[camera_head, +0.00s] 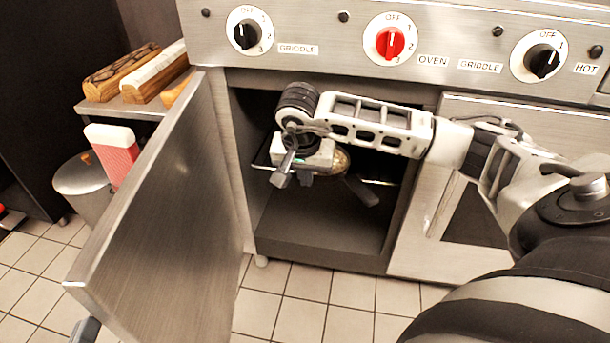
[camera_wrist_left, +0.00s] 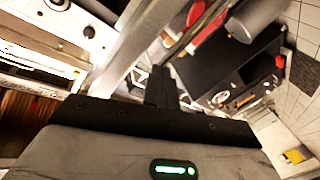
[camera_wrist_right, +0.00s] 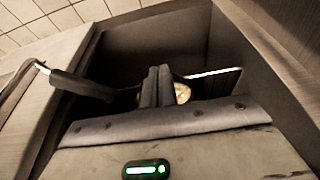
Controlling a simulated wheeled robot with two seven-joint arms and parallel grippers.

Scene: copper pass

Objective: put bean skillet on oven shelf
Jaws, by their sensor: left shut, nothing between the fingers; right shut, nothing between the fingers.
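The bean skillet (camera_head: 341,160) is inside the open oven cavity, at the level of the oven shelf (camera_head: 384,182), and appears to rest on it. Its dark handle (camera_head: 361,190) points toward the front right. My right gripper (camera_wrist_right: 157,78) is shut and empty just in front of the skillet; its body hides much of the pan. The right wrist view shows a little of the pan's contents (camera_wrist_right: 182,92) behind the fingers and the handle (camera_wrist_right: 84,86) to the left. My left gripper (camera_wrist_left: 160,80) is shut and empty, low by the opened door's outer corner.
The oven door (camera_head: 160,200) stands open to the left. A control panel with knobs (camera_head: 390,42) runs above the cavity. A closed door (camera_head: 470,215) is at the right. A bin (camera_head: 82,180) and side shelf (camera_head: 130,108) stand at the left. The tiled floor (camera_head: 300,300) in front is clear.

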